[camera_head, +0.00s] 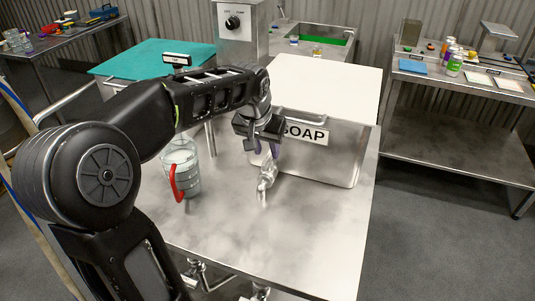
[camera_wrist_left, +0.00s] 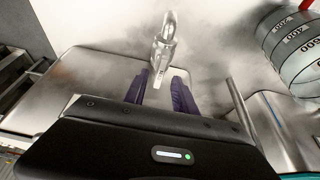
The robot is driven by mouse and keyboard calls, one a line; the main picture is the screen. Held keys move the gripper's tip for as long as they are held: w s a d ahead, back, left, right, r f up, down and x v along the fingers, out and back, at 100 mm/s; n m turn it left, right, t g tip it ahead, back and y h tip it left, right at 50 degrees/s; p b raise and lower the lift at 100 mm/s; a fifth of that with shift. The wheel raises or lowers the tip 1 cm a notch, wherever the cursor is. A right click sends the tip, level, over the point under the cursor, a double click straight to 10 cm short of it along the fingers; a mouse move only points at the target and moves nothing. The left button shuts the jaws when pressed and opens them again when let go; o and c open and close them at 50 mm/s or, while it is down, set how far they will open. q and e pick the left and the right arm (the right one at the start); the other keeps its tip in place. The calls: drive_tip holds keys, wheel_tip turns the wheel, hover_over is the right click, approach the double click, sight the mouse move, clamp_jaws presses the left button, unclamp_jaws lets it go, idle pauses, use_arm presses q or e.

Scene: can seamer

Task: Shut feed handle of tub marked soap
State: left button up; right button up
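The tub marked SOAP (camera_head: 345,150) is a metal box with a white lid on the steel table. A silver tap (camera_head: 266,182) sticks out near its front left; it also shows in the left wrist view (camera_wrist_left: 163,45). I cannot clearly make out the feed handle or its setting, as my gripper partly covers that area. My left gripper (camera_head: 262,150) is in front of the tub, above and behind the spout. Its purple fingers (camera_wrist_left: 159,82) are apart, with the tap showing between and beyond them and no grip on it visible. My right gripper is in neither view.
A clear measuring jug (camera_head: 182,170) with a red handle stands left of the tap; it is at the right in the left wrist view (camera_wrist_left: 295,42). A control box with a knob (camera_head: 232,23) stands behind. The table's front right is clear.

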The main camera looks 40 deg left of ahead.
sight(268, 159)
use_arm(q)
drive_tip(key=shift+x, duration=1.45)
drive_tip(key=shift+c, duration=0.5)
clamp_jaws()
